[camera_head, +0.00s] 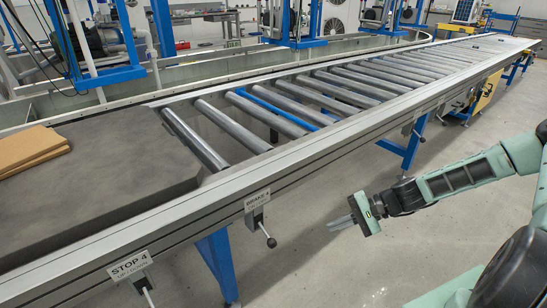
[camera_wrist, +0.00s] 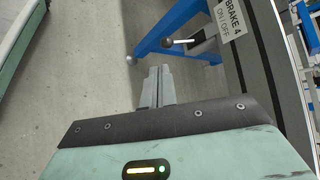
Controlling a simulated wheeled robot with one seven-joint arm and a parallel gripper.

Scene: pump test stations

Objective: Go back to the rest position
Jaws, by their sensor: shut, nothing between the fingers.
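My gripper (camera_head: 352,213) is in the lower right of the head view, in open air in front of the roller conveyor (camera_head: 300,150). It points left, and my arm reaches in from the right edge. In the wrist view my gripper's two grey fingers (camera_wrist: 158,84) lie side by side, shut and empty. The BRAKE 4 lever (camera_head: 267,234) hangs below the conveyor's front rail, left of my gripper and apart from it. In the wrist view the lever (camera_wrist: 178,43) shows beyond the fingertips, next to its BRAKE 4 sign (camera_wrist: 230,25).
A STOP 4 sign (camera_head: 132,266) and its lever sit on the rail at lower left. A dark plate (camera_head: 110,170) with brown boards (camera_head: 30,150) lies on the conveyor. Blue legs (camera_head: 218,265) stand under it. The grey floor (camera_head: 310,260) around my gripper is clear.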

